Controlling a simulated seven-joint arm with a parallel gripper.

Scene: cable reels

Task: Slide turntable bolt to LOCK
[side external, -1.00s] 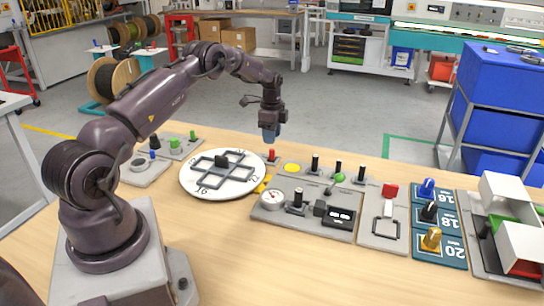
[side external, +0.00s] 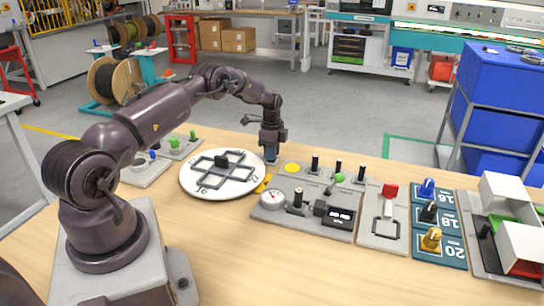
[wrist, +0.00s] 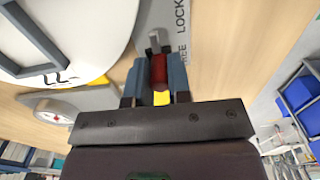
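The turntable (side external: 190,181) is a round white disc with a dark grey cross-shaped frame. Beside it, the bolt shows in the wrist view as a red knob (wrist: 159,72) on a grey plate (wrist: 150,18) marked FREE and LOCK. My gripper (side external: 270,155) points down over the bolt at the disc's far right edge. In the wrist view its blue fingers (wrist: 159,80) stand apart, one on each side of the red knob. Any narrow gap between fingers and knob is hard to judge. In the side view the gripper hides the knob.
Right of the disc is a grey panel (side external: 270,216) with a gauge and several black-topped levers. Farther right are a red-handled latch plate (side external: 382,240), a numbered teal panel (side external: 452,223) and white bins (side external: 518,250). The table front is clear.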

